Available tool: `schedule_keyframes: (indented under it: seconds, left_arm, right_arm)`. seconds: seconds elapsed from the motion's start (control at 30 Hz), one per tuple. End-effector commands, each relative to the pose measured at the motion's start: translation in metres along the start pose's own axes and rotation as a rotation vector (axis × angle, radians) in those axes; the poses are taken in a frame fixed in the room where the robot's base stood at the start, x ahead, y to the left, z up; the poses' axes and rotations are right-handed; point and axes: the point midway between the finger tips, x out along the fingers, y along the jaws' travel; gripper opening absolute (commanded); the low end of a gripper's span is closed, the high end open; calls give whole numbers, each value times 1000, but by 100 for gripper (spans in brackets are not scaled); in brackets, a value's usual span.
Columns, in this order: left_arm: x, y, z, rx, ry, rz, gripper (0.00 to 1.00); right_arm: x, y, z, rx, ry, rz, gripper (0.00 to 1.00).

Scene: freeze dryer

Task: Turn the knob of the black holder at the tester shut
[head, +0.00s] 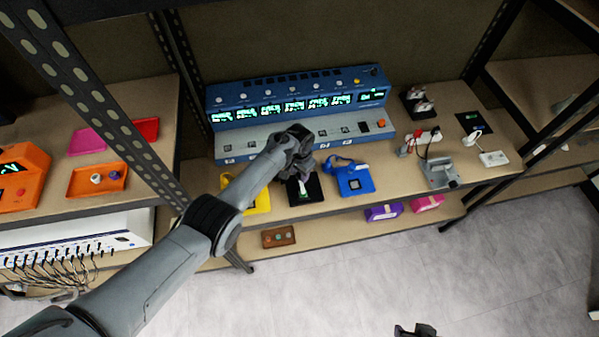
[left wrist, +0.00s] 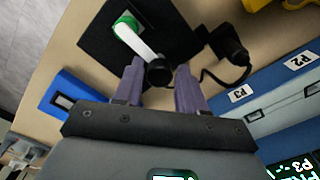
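The black holder (head: 316,187) lies flat on the shelf in front of the blue tester (head: 245,139). In the left wrist view the holder (left wrist: 95,48) is a black plate with a green-and-white part and a white lever-like knob (left wrist: 137,40) with a round black end. My left gripper (head: 303,180) is over the holder and hides part of it.
A yellow holder (head: 260,198) lies left of the black one, a blue holder (head: 355,181) right. A black plug with a cable (left wrist: 228,42) is close to the black holder. Metal uprights (head: 100,95) stand at left. A brown box (head: 279,237) sits on the lower shelf.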

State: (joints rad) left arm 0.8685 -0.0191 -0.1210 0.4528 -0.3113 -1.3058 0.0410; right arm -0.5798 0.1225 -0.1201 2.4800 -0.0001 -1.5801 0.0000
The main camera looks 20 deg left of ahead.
Motion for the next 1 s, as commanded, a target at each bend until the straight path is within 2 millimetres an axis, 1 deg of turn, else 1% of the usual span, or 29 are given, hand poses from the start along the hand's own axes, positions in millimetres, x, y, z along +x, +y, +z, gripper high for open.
schedule_keyframes:
  seconds: [0.03, 0.1, 0.33, 0.47, 0.57, 0.83, 1.0]
  left_arm:
    - [0, 0, 0, 0, 0, 0, 48]
    - [0, 0, 0, -1, -1, 0, 56]
    - [0, 0, 0, -1, -1, 0, 56]
    - [-6, 0, 0, -1, 0, 0, 56]
    - [-17, 0, -1, -1, 1, 0, 56]
    - [-62, 0, 0, -1, 2, -1, 56]
    - [-87, 0, 0, -2, 2, 0, 56]
  right_arm:
    - [0, 0, 0, -2, 0, 1, 43]
    - [0, 1, 0, -3, -1, 2, 43]
    - [0, 1, 0, -3, -1, 2, 43]
    - [-4, 1, -1, -2, -1, 2, 43]
    - [-10, 0, -3, 0, -1, 0, 43]
    - [-32, 0, -10, 5, 0, -4, 43]
    - [-38, 0, -13, 7, 1, -5, 43]
